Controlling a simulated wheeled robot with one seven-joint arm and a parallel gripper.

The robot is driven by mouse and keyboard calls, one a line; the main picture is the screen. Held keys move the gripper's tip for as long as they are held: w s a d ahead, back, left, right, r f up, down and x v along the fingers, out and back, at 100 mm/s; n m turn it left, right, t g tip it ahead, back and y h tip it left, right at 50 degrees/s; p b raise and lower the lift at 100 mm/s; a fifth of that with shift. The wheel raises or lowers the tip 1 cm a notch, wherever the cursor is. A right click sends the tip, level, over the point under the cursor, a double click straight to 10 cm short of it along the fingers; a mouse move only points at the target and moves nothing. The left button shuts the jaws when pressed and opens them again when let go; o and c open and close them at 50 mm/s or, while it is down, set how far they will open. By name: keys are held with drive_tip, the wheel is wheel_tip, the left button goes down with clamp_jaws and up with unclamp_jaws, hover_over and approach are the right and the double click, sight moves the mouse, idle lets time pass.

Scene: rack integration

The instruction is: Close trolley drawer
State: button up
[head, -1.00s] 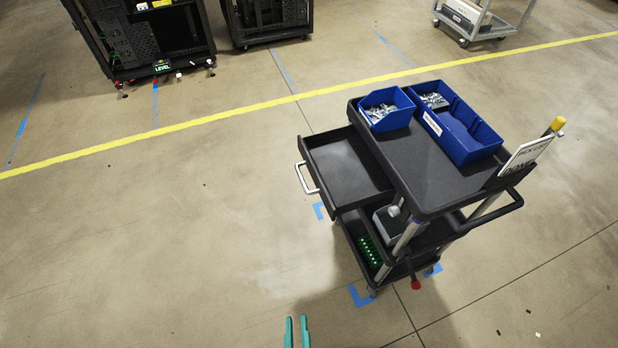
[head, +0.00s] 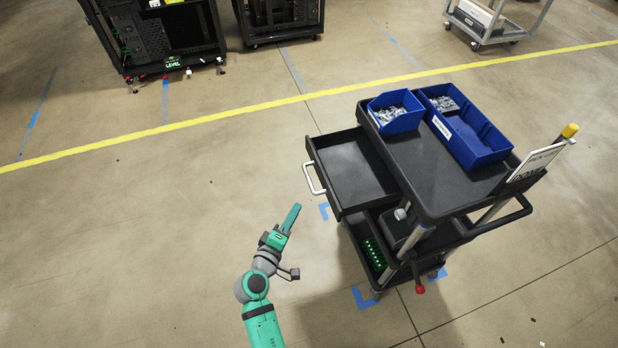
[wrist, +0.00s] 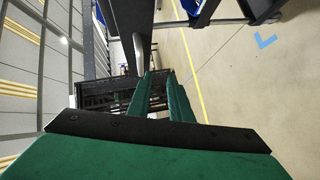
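The black trolley (head: 436,178) stands right of centre in the head view. Its top drawer (head: 352,172) is pulled out to the left, appears empty, and has a pale bar handle (head: 314,180) on its front. My gripper (head: 295,210) is left of the drawer and below the handle in the picture, pointing up and right, apart from it. In the wrist view, the two green fingers (wrist: 159,75) show a narrow gap with nothing between them. A dark part and pale bar, likely the drawer and handle, show beyond the fingertips.
Blue bins (head: 396,112) with small metal parts sit on the trolley top. A sign (head: 535,163) stands at its right end. Black racks (head: 152,38) and a grey cart (head: 497,20) stand behind the yellow floor line (head: 250,108). The floor left of the trolley is clear.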

sight(309, 177)
drive_tip(key=shift+h, duration=0.7)
drive_tip(key=w+d, duration=0.1)
drive_tip(key=w, duration=0.3)
drive_tip(key=w+d+r, duration=0.1)
drive_tip(key=w+d, duration=0.1)
drive_tip(key=w, duration=0.2)
drive_tip(key=w+d, duration=0.1)
drive_tip(key=w, duration=0.3)
drive_tip(key=shift+w+d+r, duration=0.2)
drive_tip(key=shift+d+r, duration=0.15)
drive_tip(key=shift+r, duration=0.05)
drive_tip(key=shift+c, duration=0.4)
clamp_jaws()
